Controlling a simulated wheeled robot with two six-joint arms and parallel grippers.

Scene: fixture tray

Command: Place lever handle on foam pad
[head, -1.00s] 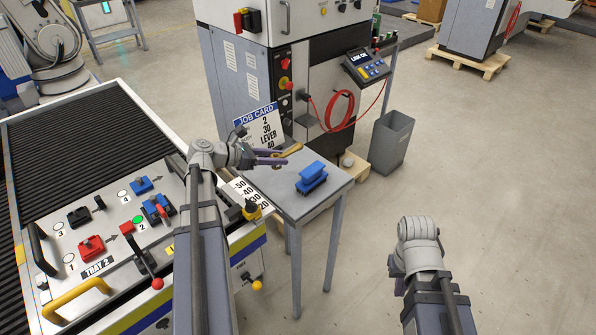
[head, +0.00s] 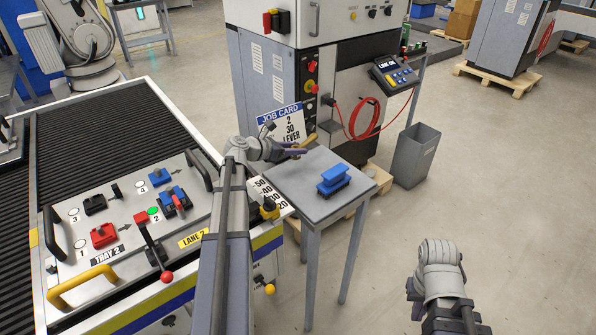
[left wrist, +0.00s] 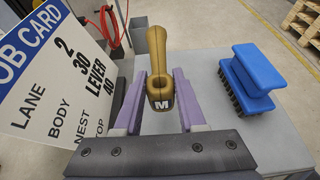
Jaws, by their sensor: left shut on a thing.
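The tan lever handle (left wrist: 158,50), with a ring end marked M, stands between the purple fingers of my left gripper (left wrist: 159,100) in the left wrist view. The gripper is shut on it. In the head view the handle (head: 305,142) shows small at the tip of my left gripper (head: 290,151), over the back left part of the grey side table (head: 300,192). I cannot make out a separate foam pad on the table. My right gripper (head: 415,296) is at the lower right over bare floor; its fingers are mostly hidden.
A blue brush (head: 335,180) stands on the table, right of the handle in the left wrist view. The job card (head: 284,122) stands close behind my left gripper. The tray panel (head: 125,262) with levers and blocks lies left. A grey bin (head: 415,157) stands right.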

